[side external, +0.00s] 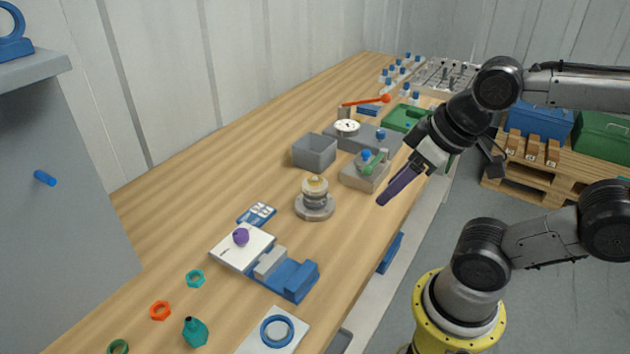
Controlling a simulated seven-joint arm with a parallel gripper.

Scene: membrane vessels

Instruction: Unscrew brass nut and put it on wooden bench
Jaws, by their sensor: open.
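A brass-coloured nut (316,184) sits on top of a small upright vessel (314,201) with a round grey base, near the middle of the wooden bench (190,160). My gripper (384,201) has purple fingers pointing down and left. It is in the air near the bench's front edge, to the right of the vessel and apart from it. The jaws are open, and nothing shows between them. One finger largely hides the other from this side.
A grey open box (314,150) and a grey block with blue and green parts (366,170) stand behind the vessel. A blue fixture (290,276) and a white plate with a purple knob (241,247) lie in front. Bare wood is left of the vessel.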

